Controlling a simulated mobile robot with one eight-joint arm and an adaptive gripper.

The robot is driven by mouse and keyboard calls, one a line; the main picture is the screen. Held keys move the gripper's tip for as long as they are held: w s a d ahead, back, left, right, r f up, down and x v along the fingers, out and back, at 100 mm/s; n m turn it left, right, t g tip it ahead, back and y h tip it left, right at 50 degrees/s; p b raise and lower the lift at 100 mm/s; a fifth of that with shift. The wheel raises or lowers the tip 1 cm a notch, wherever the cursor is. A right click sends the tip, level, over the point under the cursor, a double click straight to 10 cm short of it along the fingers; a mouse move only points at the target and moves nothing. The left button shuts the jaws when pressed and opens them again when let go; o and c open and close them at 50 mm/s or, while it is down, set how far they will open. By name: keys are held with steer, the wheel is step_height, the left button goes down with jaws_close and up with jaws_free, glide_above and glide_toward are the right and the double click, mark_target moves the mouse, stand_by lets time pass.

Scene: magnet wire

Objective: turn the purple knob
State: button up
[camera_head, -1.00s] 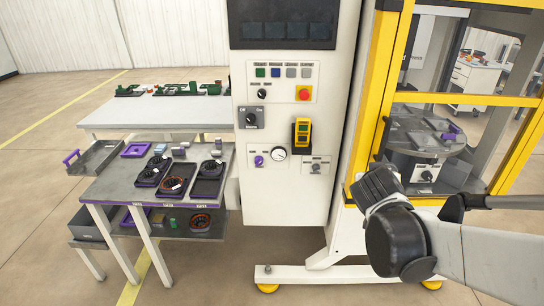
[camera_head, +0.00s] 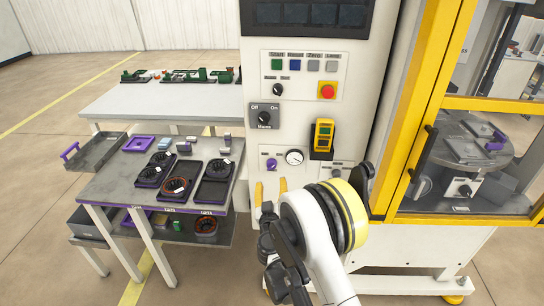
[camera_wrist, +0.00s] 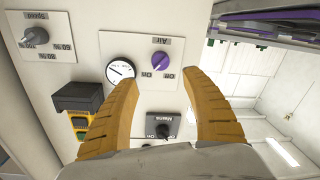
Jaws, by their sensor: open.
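The purple knob (camera_head: 271,163) is on the white control panel, left of a round gauge (camera_head: 294,157). In the wrist view, the purple knob (camera_wrist: 161,60) sits on a white plate, its grip bar tilted. My gripper (camera_head: 271,186) is just below the knob in the head view, with its yellow fingers spread. In the wrist view, my gripper (camera_wrist: 159,78) is open and empty, and the knob appears between and slightly beyond the fingertips. I cannot tell the exact distance to the panel. Nothing hides the knob.
The black Mains switch (camera_head: 264,116) and a yellow-and-black pendant (camera_head: 322,136) are on the same panel, close by. A grey table (camera_head: 118,178) with black trays stands left. A yellow-framed enclosure (camera_head: 440,103) stands right.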

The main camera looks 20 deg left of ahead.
mark_target(271, 167)
steer(key=b+x, duration=0.3)
steer(key=x, duration=0.6)
steer(key=shift+w+a+f, duration=0.1)
steer(key=shift+w+a, duration=0.1)
steer(key=shift+w, duration=0.15)
steer(key=shift+w+a, duration=0.1)
steer(key=shift+w, duration=0.3)
steer(key=c, duration=1.2)
